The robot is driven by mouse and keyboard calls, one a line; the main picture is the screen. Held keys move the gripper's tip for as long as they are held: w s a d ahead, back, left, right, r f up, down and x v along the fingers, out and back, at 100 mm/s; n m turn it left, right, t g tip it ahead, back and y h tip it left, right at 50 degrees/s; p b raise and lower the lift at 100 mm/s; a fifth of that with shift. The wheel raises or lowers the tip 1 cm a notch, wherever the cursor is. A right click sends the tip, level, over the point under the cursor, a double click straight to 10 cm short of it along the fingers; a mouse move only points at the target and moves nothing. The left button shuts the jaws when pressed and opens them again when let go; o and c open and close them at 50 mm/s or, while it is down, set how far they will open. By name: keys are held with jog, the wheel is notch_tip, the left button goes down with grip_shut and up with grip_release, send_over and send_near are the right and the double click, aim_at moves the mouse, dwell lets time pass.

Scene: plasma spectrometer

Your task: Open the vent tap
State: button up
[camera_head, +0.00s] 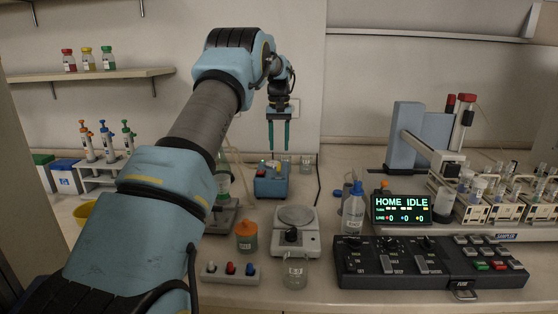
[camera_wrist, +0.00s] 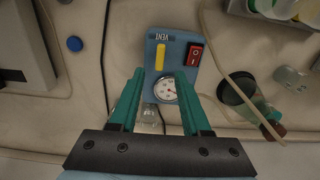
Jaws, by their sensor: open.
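The vent tap is a yellow bar handle (camera_wrist: 160,57) beside the printed word VENT on a blue box (camera_wrist: 178,45) in the wrist view. The bar lies along the picture's vertical there. The same blue box (camera_head: 271,183) stands near the back of the bench in the head view, where the tap is small. My gripper (camera_head: 280,148) points down above the box, its green fingers apart and empty. In the wrist view my gripper (camera_wrist: 155,75) frames a round gauge (camera_wrist: 166,90) on the box; the yellow tap lies just beyond the fingertips.
A red rocker switch (camera_wrist: 194,54) sits right of the tap in the wrist view. Glassware on a stand (camera_head: 222,185) is left of the box. A balance (camera_head: 296,216), an orange-lidded jar (camera_head: 246,237) and a black control panel (camera_head: 430,263) stand nearer the front.

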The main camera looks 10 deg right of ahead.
notch_tip(320, 180, up, 4)
jog(key=shift+r, duration=0.1)
dwell(0.4)
notch_tip(320, 180, up, 8)
jog(key=p, duration=0.7)
dwell(0.3)
